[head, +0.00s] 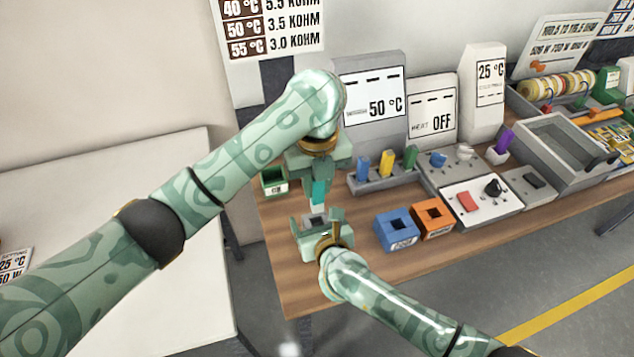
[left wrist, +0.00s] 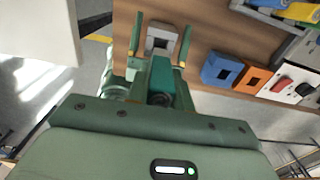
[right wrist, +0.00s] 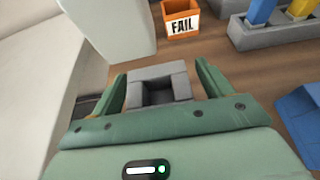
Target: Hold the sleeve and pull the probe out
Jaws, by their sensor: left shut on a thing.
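The teal probe (head: 319,192) hangs upright from my left gripper (head: 318,176), which is shut on its upper part. It also shows in the left wrist view (left wrist: 162,76). The grey sleeve (head: 315,219), a block with a square opening, stands on the bench just below the probe. In the right wrist view the sleeve (right wrist: 158,77) shows a dark, empty opening. My right gripper (right wrist: 163,88) is open with one finger on each side of the sleeve; narrow gaps show beside it in the left wrist view. The probe's lower tip against the sleeve is hard to make out.
A blue box (head: 397,231) and an orange box (head: 433,216) stand right of the sleeve. A rack (head: 385,181) of coloured pieces lies behind them. A green box (head: 273,181) stands at left, and an orange FAIL box (right wrist: 180,18) shows behind the sleeve.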

